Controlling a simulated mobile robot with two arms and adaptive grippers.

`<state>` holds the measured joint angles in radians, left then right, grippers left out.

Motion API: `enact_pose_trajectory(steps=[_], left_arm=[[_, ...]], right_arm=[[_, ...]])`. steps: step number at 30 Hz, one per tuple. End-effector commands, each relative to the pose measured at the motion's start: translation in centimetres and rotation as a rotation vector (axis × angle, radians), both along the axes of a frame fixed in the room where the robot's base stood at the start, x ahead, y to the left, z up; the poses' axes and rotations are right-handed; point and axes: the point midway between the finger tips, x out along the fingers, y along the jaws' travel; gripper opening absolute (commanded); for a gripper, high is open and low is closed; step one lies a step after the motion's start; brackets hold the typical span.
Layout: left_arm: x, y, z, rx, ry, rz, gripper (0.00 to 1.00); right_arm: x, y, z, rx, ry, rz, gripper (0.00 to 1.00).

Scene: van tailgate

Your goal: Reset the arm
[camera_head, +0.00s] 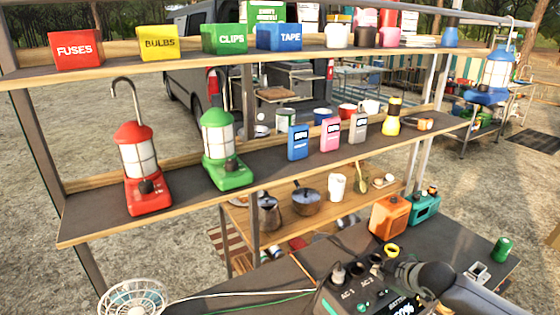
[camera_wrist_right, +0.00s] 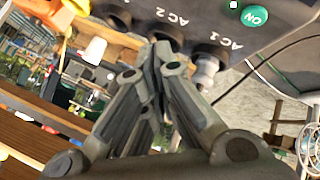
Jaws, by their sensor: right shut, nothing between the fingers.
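My right arm comes in from the lower right in the head view. Its gripper (camera_head: 396,268) is by the upper right of a dark power station (camera_head: 350,300) with sockets marked AC 1 and AC 2. In the right wrist view the fingers (camera_wrist_right: 160,55) are shut with nothing between them, in front of the socket panel (camera_wrist_right: 215,18). Whether the fingertips touch the panel I cannot tell. A grey plug (camera_wrist_right: 207,68) sits in the AC 1 socket; it also shows in the head view (camera_head: 338,271). My left gripper is not in view.
A shelf (camera_head: 270,172) behind holds a red lantern (camera_head: 140,165), a green lantern (camera_head: 219,150) and small devices. An orange box (camera_head: 389,217), a teal box (camera_head: 424,208) and a green can (camera_head: 502,249) stand near the gripper. A white fan (camera_head: 133,299) is at lower left.

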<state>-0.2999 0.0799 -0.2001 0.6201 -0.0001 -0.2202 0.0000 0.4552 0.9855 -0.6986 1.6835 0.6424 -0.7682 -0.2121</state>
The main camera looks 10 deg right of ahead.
Motion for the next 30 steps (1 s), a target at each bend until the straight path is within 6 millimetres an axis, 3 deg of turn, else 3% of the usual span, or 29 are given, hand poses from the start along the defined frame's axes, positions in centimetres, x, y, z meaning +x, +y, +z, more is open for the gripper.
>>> enact_pose_trajectory(steps=[5, 9, 13, 19, 30], left_arm=[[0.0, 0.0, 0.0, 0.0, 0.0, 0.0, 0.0], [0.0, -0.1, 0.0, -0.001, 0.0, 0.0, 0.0], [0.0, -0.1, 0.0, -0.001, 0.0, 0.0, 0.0], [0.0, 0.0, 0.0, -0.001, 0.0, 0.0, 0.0], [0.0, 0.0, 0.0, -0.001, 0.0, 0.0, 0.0]], right_arm=[[-4.5, 7.5, -4.0, 0.067, 0.083, 0.043, 0.0], [-10.1, 13.8, -6.2, 0.142, 0.16, 0.034, 0.0], [-15.4, 17.3, -6.9, 0.207, 0.226, -0.031, 0.0], [-22.7, 18.6, -6.8, 0.284, 0.324, -0.211, 0.0], [-31.8, 16.0, -6.0, 0.322, 0.458, -0.522, 0.0]])
